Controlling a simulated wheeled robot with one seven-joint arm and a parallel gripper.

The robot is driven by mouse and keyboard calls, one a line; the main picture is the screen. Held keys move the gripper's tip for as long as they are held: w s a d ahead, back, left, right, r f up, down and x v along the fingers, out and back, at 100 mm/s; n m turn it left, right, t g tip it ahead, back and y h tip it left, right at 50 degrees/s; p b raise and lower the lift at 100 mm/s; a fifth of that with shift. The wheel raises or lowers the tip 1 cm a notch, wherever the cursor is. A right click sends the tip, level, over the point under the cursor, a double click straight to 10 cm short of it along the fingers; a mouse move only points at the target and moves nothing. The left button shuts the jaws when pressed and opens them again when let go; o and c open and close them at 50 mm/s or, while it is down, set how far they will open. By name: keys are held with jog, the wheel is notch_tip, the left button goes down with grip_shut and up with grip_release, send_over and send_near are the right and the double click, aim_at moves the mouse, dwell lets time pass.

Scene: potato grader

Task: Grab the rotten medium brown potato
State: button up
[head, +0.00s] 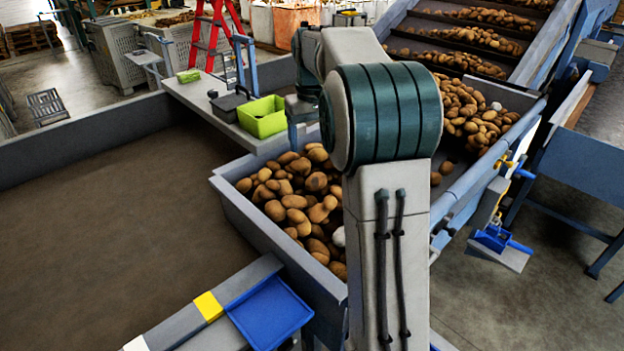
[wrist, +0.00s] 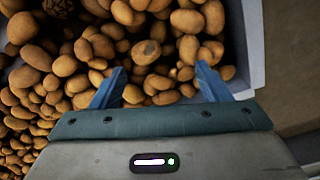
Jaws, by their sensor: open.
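My gripper (wrist: 160,70) is open in the wrist view, with its two blue fingers apart over the potato pile. No potato is visibly held between them. A medium brown potato with dark blotches (wrist: 146,50) lies on the pile, just beyond the gap between the fingertips; I cannot tell for sure that it is the rotten one. A dark, rough, patterned round thing (wrist: 59,6) is cut off at the top left of the wrist view. In the head view my arm hides the gripper and part of the pile (head: 297,195).
The potatoes lie in a grey-walled bin (head: 245,210); its wall (wrist: 254,45) is close to the right finger. A blue tray (head: 270,312) is at the front, and a green box (head: 262,117) stands on a ledge behind. A potato conveyor (head: 470,40) rises at the back right.

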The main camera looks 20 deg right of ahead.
send_over(316, 176)
notch_tip(316, 176, down, 3)
jog(key=shift+g, duration=0.3)
notch_tip(316, 176, down, 8)
jog(key=shift+f+p, duration=0.15)
jog(key=shift+p, duration=0.25)
jog(key=shift+f+p, duration=0.95)
jog(key=shift+f, duration=1.7)
jog(key=c, duration=0.8)
